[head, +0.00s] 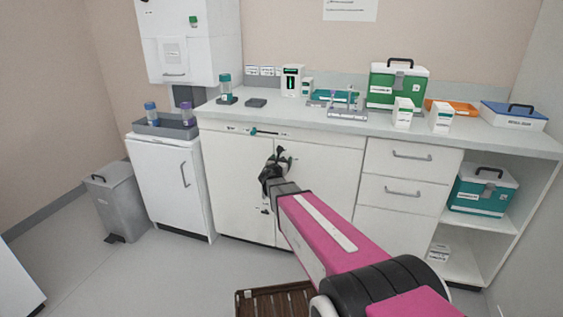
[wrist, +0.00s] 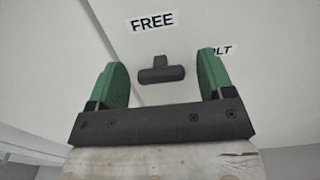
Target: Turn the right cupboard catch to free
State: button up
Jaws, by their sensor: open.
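The cupboard catch (wrist: 161,75) is a small dark T-shaped piece on the white door, seen in the wrist view. Its wide bar lies nearly level in the picture and a short stub rises from it. A FREE label (wrist: 152,21) is above it; a second label (wrist: 215,66) to its right is partly hidden by a finger, with "LT" showing. My gripper (wrist: 162,62) is open, its green fingers on either side of the catch and nothing held. Whether they touch the door is unclear. In the head view my gripper (head: 277,160) is at the cupboard doors (head: 318,185) and hides the catch.
A teal-handled slider (head: 255,132) sits above the doors. Drawers (head: 402,187) are to the right, a white fridge-like unit (head: 165,185) and a grey bin (head: 118,203) to the left. A brown slatted crate (head: 275,303) lies on the floor in front.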

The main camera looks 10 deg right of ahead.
jog(key=c, duration=0.9)
jog(key=m, duration=0.4)
jog(key=shift+d+m, duration=0.1)
jog(key=shift+m, duration=0.3)
jog(key=m, duration=0.9)
jog(key=shift+f, duration=0.1)
jog(key=shift+d+m, duration=0.1)
jog(key=shift+m, duration=1.9)
